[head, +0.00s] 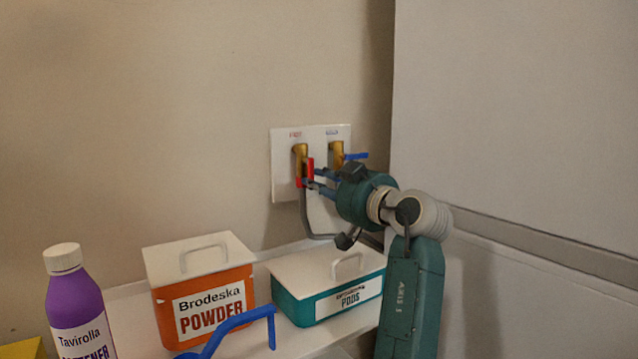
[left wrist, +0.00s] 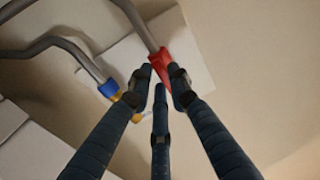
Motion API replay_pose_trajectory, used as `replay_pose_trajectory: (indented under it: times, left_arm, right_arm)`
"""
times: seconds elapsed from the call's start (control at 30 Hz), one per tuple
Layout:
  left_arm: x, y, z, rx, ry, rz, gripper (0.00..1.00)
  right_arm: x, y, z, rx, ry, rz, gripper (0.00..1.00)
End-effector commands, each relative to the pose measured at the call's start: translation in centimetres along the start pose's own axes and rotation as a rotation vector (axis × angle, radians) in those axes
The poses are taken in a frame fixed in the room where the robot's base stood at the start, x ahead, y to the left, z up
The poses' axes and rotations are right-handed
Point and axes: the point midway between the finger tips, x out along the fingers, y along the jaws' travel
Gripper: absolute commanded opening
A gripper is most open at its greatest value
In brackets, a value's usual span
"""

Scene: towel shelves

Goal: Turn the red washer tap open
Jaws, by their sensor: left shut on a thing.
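The red tap handle (head: 308,168) is on the left brass valve of a white wall plate (head: 286,170). It points roughly downward in the head view. My left gripper (head: 312,179) reaches it from the right, its dark fingers shut on the red handle. In the left wrist view the red handle (left wrist: 161,64) sits at the tips of the three fingers (left wrist: 162,80). The fingers hide part of the handle there. A blue tap handle (head: 356,156) is on the right brass valve (head: 337,154), close above my gripper. My right gripper is not in view.
Grey hoses (head: 304,215) hang from the taps. Below are an orange powder box (head: 165,305), a teal pods box (head: 290,307) and a purple bottle (head: 75,310). A blue curved bar (head: 235,323) is in front. A large pale panel (head: 510,100) stands right.

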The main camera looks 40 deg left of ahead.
Motion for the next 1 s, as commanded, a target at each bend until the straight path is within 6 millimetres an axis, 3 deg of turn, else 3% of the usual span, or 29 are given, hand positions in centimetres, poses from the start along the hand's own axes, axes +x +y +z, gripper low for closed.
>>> replay_pose_trajectory:
  times: [0.03,0.07,0.13,0.53,1.0]
  left_arm:
    - [0.0,0.0,0.0,-0.002,-0.001,0.001,0.0]
    - [0.0,0.0,0.0,-0.002,-0.001,0.001,0.24]
    - [0.0,0.0,0.0,-0.002,-0.001,0.001,0.38]
    - [0.0,0.0,-0.9,-0.003,0.001,0.001,0.38]
    - [0.0,0.2,-8.9,-0.002,0.0,0.001,0.38]
  right_arm:
    - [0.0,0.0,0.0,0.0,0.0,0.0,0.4]
    - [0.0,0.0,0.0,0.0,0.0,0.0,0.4]
    - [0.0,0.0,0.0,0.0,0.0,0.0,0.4]
    - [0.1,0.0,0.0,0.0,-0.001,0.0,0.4]
    - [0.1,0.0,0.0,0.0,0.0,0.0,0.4]
